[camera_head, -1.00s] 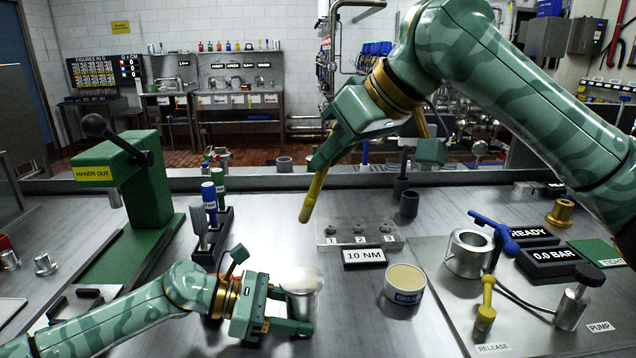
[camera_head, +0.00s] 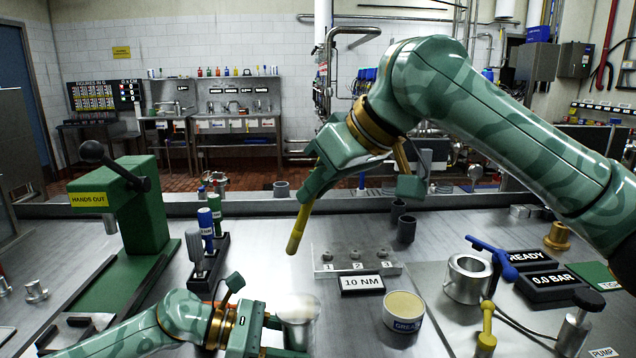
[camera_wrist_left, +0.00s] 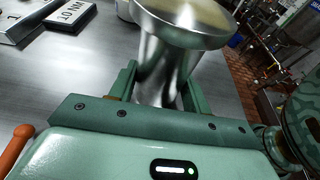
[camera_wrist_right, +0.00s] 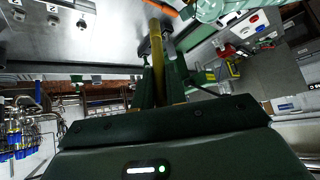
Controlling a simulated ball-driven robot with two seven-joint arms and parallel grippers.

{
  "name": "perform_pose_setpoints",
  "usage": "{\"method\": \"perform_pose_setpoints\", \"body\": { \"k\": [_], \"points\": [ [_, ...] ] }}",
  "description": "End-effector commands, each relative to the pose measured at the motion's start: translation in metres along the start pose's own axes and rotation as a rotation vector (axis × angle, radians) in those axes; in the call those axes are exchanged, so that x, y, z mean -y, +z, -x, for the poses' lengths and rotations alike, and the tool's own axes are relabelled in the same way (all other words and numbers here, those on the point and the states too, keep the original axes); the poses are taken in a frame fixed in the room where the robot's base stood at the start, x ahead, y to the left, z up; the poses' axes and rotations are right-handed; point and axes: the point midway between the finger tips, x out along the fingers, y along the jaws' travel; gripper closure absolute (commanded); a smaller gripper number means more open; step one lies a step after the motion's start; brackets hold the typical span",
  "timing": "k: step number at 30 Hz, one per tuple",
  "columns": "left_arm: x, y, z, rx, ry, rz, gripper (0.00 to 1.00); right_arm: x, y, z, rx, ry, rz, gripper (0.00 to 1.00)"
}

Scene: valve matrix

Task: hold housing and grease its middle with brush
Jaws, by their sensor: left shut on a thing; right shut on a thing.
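My left gripper (camera_head: 285,338) is shut on a shiny metal housing (camera_head: 298,308), held upright low in the head view. The left wrist view shows the housing (camera_wrist_left: 172,50) between the fingers, with a wide flared rim and a pale top face. My right gripper (camera_head: 318,172) is shut on a brush with a yellow handle (camera_head: 299,230). The brush slants down and left, its lower end above the housing and apart from it. In the right wrist view the yellow handle (camera_wrist_right: 156,50) runs between the fingers. I cannot make out bristles.
A grease tub (camera_head: 404,307) stands right of the housing. Behind it are a 10 NM sign (camera_head: 362,284) and a numbered plate (camera_head: 352,258). A green press (camera_head: 140,210) and a tool rack (camera_head: 210,265) stand left. A metal cylinder (camera_head: 467,280) with a blue lever stands right.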

Motion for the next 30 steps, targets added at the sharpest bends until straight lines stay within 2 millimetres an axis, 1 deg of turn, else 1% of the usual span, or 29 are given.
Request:
{"method": "perform_pose_setpoints", "body": {
  "k": [23, 30],
  "points": [
    [0.000, 0.000, 0.000, 0.000, 0.000, -0.001, 0.65, -0.005, 0.047, -0.052, 0.001, -0.002, -0.001, 1.00],
    [0.000, 0.000, 0.000, 0.000, 0.000, -0.001, 0.65, 0.012, 0.060, -0.045, -0.001, 0.000, 0.001, 1.00]
  ]
}}
